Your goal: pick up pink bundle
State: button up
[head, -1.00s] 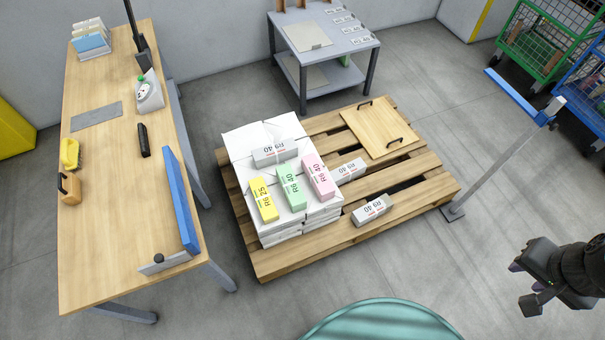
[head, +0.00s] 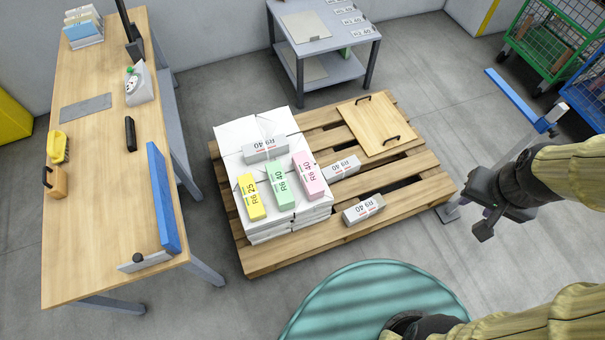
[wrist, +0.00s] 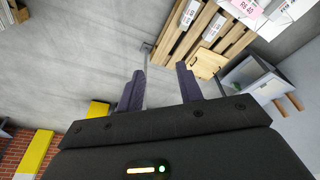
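The pink bundle (head: 308,175), marked R6 40, lies on top of the white paper stack (head: 241,133) on the pallet, at the stack's right side. In the wrist view the pink bundle (wrist: 246,8) shows at the top edge, partly cut off. A green bundle (head: 280,185) lies just left of it in the head view. My gripper (head: 482,219) is in the air right of the pallet, well apart from the bundle. In the wrist view its two dark fingers (wrist: 160,84) stand wide apart with nothing between them.
A yellow bundle (head: 250,197) and a grey bundle (head: 265,149) share the stack. Two more grey bundles lie on the pallet (head: 274,259), with a wooden board (head: 376,124). A workbench (head: 96,200) is at left.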

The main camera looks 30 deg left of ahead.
jog(key=shift+w+d, duration=0.1)
